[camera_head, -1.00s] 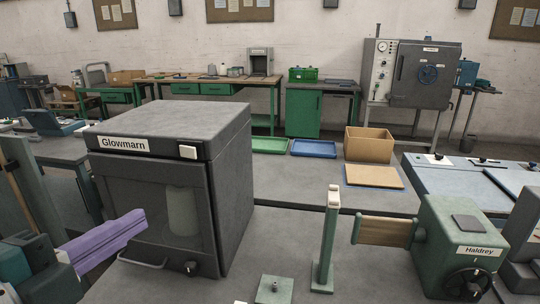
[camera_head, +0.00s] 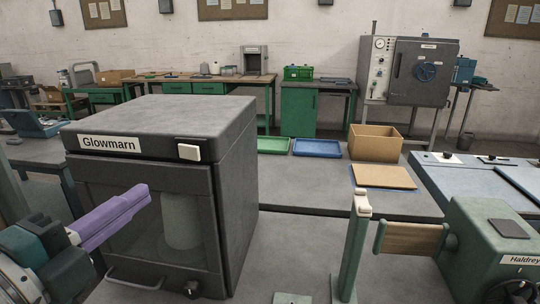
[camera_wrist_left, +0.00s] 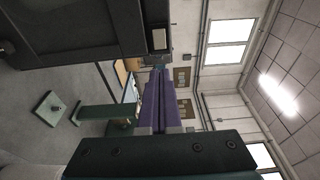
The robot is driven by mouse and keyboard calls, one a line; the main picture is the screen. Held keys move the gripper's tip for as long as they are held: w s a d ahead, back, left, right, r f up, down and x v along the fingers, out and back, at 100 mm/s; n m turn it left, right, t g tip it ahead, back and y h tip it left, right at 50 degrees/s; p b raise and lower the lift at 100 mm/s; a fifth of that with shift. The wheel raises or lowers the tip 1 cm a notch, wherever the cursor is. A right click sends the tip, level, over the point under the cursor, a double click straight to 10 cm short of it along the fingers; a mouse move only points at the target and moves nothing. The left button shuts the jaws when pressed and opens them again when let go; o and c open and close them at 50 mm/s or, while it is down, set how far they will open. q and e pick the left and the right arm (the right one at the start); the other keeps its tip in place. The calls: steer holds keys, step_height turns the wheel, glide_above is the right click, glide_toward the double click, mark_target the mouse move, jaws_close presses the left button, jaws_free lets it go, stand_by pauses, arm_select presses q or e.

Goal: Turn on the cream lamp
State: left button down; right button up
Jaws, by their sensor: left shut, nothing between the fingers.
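A dark grey cabinet labelled Glowmarn (camera_head: 165,108) stands on the bench at left. A square cream piece (camera_head: 188,151), which may be the cream lamp or its switch, sits at the right end of its upper front band. I cannot tell whether it is lit. It also shows in the left wrist view (camera_wrist_left: 159,40). My left gripper (camera_head: 143,195) has purple fingers, shut and empty. It is in front of the cabinet's door, lower than the cream piece and left of it. The fingers also show in the left wrist view (camera_wrist_left: 157,75). My right gripper is out of view.
The cabinet has a door handle (camera_head: 134,280) and a dark knob (camera_head: 192,288); a pale cylinder (camera_head: 182,220) stands behind its window. A green post (camera_head: 351,250) with a cream top and a green Haldrey machine (camera_head: 490,235) stand at right.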

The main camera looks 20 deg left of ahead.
arm_select(q)
steer(key=p, duration=0.1)
glide_toward(204, 152)
steer(key=w, duration=0.4)
steer(key=shift+a+r, duration=0.1)
steer(key=shift+a, duration=0.2)
steer(key=shift+w, duration=0.75)
steer(key=shift+w, duration=0.3)
steer(key=shift+s, duration=0.1)
